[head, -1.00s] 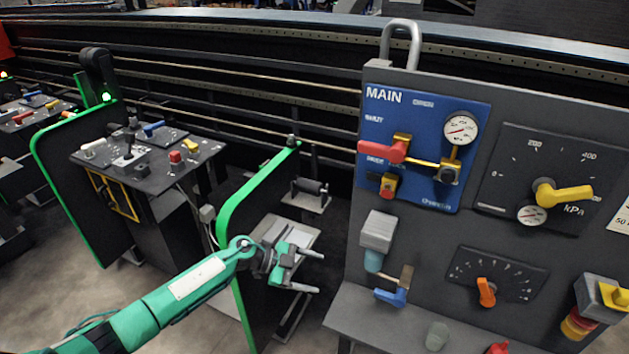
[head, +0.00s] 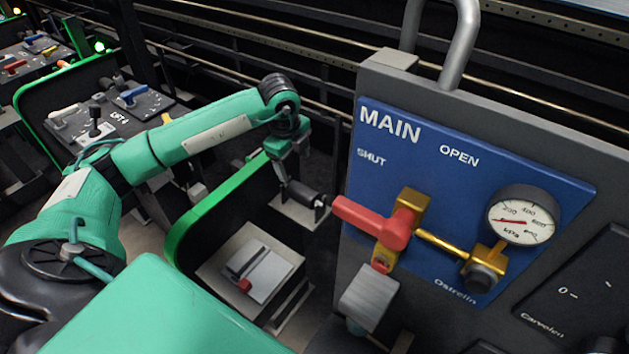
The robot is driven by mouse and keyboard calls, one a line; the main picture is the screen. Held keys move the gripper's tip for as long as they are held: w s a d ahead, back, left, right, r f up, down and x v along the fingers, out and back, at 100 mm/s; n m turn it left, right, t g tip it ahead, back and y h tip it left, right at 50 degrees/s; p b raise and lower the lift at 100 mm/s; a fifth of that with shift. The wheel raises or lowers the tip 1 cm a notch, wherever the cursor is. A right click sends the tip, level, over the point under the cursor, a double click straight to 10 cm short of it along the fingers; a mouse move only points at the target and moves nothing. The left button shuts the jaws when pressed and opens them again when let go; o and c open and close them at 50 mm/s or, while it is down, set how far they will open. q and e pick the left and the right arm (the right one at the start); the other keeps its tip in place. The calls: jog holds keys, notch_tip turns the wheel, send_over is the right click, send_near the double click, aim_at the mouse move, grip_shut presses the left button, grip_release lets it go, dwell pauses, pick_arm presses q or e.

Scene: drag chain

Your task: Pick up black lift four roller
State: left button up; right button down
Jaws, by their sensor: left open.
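The black roller (head: 304,194) lies on a small pale plate (head: 293,213) just left of the main panel's red handle. My left arm reaches in from the left. My left gripper (head: 284,180) points down at the roller's left end, with its jaws open. I cannot tell whether a finger touches the roller. The gripper hides part of the roller's left end. My right gripper is not in view.
The blue MAIN panel (head: 420,160) with a red handle (head: 372,222) and a gauge (head: 521,215) stands close on the right. A green-edged board (head: 200,213) is left of the roller. A lower tray (head: 220,270) holds a red-knobbed device. A control console (head: 118,118) is further left.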

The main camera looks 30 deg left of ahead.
aim_at(300, 188)
pick_arm(q)
notch_tip(300, 188, down, 4)
jog(key=shift+w+r+p, duration=0.1)
jog(key=shift+r+p, duration=0.05)
jog(key=shift+p, duration=0.65)
jog(key=f, duration=0.2)
jog(key=w+f, duration=0.1)
jog(key=shift+f+p, duration=0.4)
jog(key=shift+f, duration=0.4)
jog(key=f+p, duration=0.1)
jog(key=f, duration=0.1)
jog(key=w+f+p, duration=0.1)
jog(key=f+p, duration=0.1)
jog(key=shift+f, duration=0.4)
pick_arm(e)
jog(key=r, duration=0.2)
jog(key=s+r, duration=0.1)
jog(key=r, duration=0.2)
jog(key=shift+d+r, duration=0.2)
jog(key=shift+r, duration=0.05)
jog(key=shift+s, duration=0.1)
